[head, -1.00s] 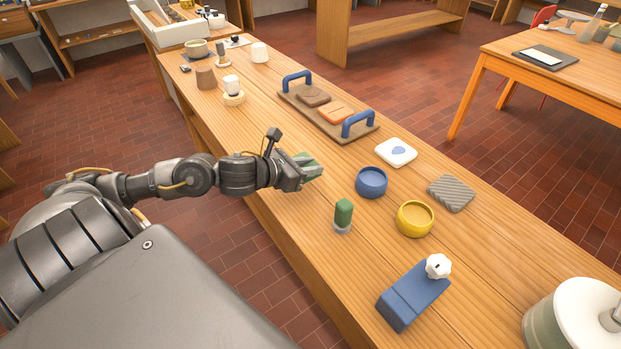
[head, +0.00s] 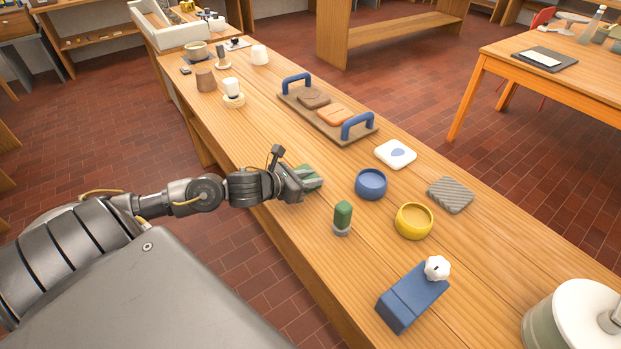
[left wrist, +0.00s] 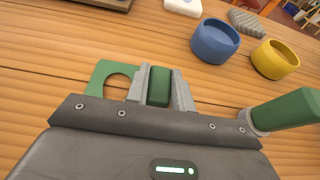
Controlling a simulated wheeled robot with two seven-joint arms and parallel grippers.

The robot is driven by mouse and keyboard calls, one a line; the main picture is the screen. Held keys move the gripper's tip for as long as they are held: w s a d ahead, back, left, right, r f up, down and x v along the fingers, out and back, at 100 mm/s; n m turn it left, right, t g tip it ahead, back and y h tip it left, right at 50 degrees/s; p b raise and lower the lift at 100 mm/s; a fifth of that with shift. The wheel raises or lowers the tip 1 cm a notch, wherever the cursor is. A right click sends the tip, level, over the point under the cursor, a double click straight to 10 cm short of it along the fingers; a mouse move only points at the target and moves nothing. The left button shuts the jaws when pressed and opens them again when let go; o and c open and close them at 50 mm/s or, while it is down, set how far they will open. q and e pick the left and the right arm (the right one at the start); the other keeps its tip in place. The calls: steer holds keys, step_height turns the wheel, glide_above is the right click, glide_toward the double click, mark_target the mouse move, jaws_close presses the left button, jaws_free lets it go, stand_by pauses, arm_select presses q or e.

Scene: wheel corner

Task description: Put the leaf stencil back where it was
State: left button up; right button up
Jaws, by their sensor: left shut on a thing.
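The leaf stencil looks to be the flat green plate (left wrist: 108,76) with a rounded cutout and a green grip block; it also shows in the head view (head: 312,176). My left gripper (left wrist: 160,88) is shut on the green grip block, with one finger on each side. In the head view the left gripper (head: 300,184) is low over the near edge of the bench, left of the blue bowl (head: 371,184). The gripper hides part of the stencil. I cannot tell whether the plate touches the wood. My right gripper is not in view.
A green-handled stamp (head: 342,218) stands close on the right of the gripper. A yellow bowl (head: 414,221), a white tile with a blue mark (head: 396,154) and a ribbed grey block (head: 450,194) lie beyond. A blue-handled tray (head: 330,120) is behind. Bare wood lies left of the gripper.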

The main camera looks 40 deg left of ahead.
arm_select(q)
steer(key=o, duration=1)
steer(key=shift+f, duration=0.1)
